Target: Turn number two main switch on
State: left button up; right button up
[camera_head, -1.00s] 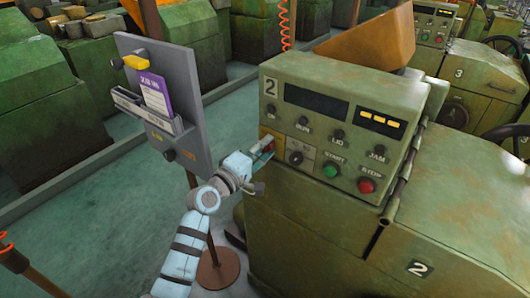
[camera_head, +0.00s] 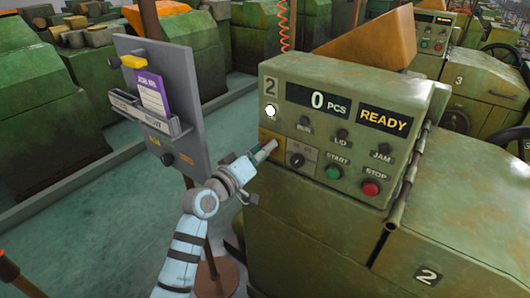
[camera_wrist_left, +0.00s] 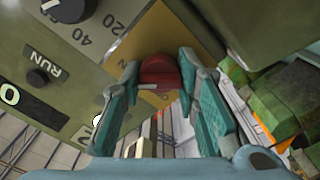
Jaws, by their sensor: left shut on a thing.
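The number two machine (camera_head: 330,215) has a green control panel with a "2" label (camera_head: 271,88). Its main switch has a red knob (camera_wrist_left: 159,74) on a yellow plate (camera_head: 266,140) at the panel's lower left. My left gripper (camera_head: 266,150) is shut on this red knob; the left wrist view shows one finger on each side of it. In the head view the gripper hides most of the knob. The counter display (camera_head: 317,101) reads 0 PCS, the other display (camera_head: 383,121) reads READY, and a white lamp (camera_head: 270,112) is lit. My right gripper is not in view.
A grey board (camera_head: 150,100) with a purple-edged card stands on a post close to the left of my left arm. A rotary dial (camera_head: 297,160), green START button (camera_head: 333,173) and red STOP button (camera_head: 371,188) sit right of the switch. Other machines stand behind.

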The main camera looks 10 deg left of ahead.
pick_arm(q)
jog(key=shift+f, duration=0.2)
jog(key=o, duration=1.2)
jog(key=shift+r, duration=0.1)
jog(key=v, duration=1.2)
